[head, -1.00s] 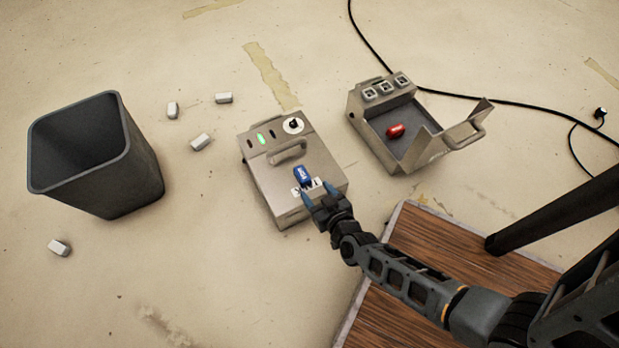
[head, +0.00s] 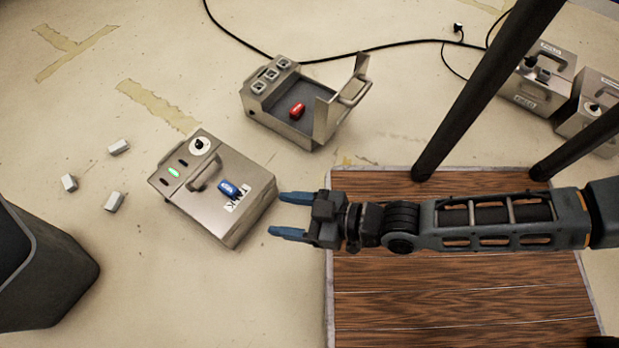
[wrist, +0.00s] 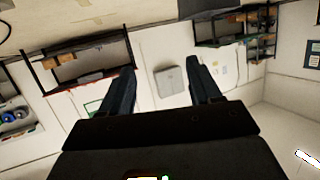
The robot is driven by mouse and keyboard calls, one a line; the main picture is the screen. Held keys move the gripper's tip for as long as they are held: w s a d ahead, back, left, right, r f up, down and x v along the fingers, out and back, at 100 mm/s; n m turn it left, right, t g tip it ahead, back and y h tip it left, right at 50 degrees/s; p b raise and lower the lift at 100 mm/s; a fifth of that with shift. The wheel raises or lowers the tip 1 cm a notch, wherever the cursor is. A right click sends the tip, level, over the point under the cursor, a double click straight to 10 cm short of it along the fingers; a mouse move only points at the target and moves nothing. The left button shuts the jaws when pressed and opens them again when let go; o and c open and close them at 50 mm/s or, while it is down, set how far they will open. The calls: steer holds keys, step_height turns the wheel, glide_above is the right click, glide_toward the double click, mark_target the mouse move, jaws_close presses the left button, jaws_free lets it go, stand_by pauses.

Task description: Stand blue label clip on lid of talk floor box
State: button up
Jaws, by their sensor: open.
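The blue label clip (head: 228,188) rests on the closed lid of the grey talk floor box (head: 203,218), between the lid's handle and a white label that I can only partly read. Whether the clip stands or lies is hard to tell at this size. My gripper (head: 281,214) is open and empty to the right of the box, apart from the clip. In the wrist view my gripper's two dark fingers (wrist: 160,88) are spread, with only the room's far wall and shelves beyond them.
An open floor box (head: 290,122) with a red clip (head: 297,110) inside stands behind. Several white blocks (head: 113,202) lie at left near a dark bin (head: 50,262). A wooden platform (head: 450,290) with dark posts is at right, and more grey boxes (head: 540,85) stand beyond.

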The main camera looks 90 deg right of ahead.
steer(key=s+a+r+n+y, duration=0.1)
steer(key=s+r, duration=0.1)
steer(key=r, duration=0.7)
steer(key=s+a+r+n+y, duration=0.1)
steer(key=s+r+n+y, duration=0.1)
steer(key=r, duration=0.7)
steer(key=shift+a+t, duration=0.25)
steer(key=shift+t, duration=0.05)
steer(key=shift+c, duration=0.3)
